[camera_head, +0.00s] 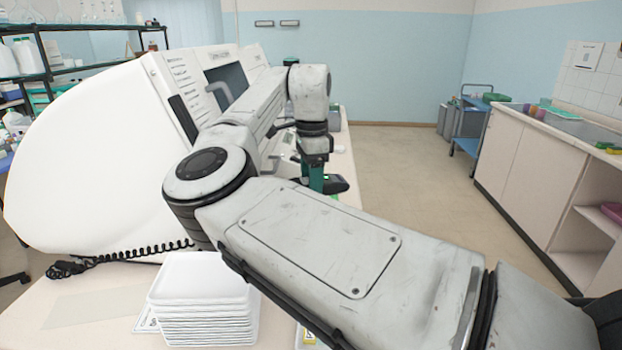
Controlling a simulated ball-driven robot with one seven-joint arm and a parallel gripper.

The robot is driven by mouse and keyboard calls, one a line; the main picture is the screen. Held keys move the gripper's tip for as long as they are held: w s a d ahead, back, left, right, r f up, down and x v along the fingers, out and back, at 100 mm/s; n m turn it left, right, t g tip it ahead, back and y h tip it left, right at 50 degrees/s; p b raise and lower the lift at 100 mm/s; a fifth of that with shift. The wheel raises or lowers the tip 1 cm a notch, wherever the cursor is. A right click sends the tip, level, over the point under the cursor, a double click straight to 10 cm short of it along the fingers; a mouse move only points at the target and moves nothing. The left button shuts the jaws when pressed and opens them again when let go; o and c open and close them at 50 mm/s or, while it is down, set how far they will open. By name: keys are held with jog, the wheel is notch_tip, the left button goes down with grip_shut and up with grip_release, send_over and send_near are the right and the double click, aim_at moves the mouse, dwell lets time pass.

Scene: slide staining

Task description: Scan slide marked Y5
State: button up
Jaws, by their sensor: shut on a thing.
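My gripper (317,180) points down over the far part of the white bench, just past my arm's elbow. It is small in the picture, and its fingers are partly hidden. It is shut on what looks like a dark handheld device (336,184) with a green light, at its fingertips. The exact hold is hard to see. I cannot make out any slide or a Y5 mark. My arm covers much of the bench in front of the gripper.
A large white machine (90,160) with a dark screen stands on the left. A black coiled cord (125,259) runs along its base. A stack of white trays (205,290) stands at the front. A counter (530,165) is on the right, with open floor (410,165) between.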

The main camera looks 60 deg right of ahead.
jog(key=shift+r, duration=0.1)
notch_tip(320, 180, up, 3)
jog(key=p, duration=0.4)
